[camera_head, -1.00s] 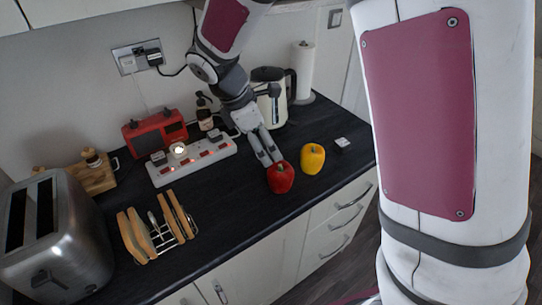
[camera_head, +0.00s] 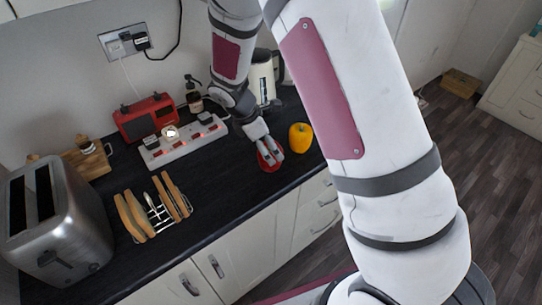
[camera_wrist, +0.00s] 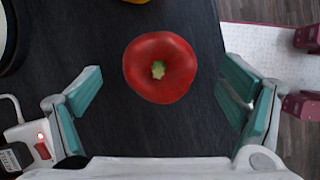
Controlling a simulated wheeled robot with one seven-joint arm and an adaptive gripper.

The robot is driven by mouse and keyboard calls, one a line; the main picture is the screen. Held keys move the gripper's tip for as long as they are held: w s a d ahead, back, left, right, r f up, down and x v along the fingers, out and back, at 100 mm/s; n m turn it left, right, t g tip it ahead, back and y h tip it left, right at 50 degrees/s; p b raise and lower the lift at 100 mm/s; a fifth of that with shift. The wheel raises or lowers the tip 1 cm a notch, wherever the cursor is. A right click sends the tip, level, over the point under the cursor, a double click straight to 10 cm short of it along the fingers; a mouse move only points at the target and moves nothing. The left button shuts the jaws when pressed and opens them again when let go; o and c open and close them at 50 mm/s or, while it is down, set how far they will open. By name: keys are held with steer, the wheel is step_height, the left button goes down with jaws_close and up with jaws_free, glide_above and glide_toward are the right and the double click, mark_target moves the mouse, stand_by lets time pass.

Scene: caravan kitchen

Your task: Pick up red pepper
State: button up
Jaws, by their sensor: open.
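The red pepper (camera_head: 268,160) stands on the dark worktop near its front edge, partly hidden by my fingers in the head view. In the wrist view the red pepper (camera_wrist: 160,68) shows from above with its green stem in the middle. My gripper (camera_head: 270,150) points down over the pepper. In the wrist view my gripper (camera_wrist: 160,95) is open, with a teal-padded finger on each side. The pepper lies between the finger lines, slightly ahead of the tips, with a gap on both sides.
A yellow pepper (camera_head: 300,137) stands just right of the red one. A white power strip (camera_head: 183,142), a red radio (camera_head: 148,117), a kettle (camera_head: 262,80), a toast rack (camera_head: 152,212) and a toaster (camera_head: 58,220) share the worktop (camera_head: 225,190). Drawers (camera_head: 318,208) lie below the front edge.

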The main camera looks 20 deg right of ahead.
steer(key=shift+x, duration=1.15)
steer(key=c, duration=1.3)
steer(key=shift+r, duration=0.1)
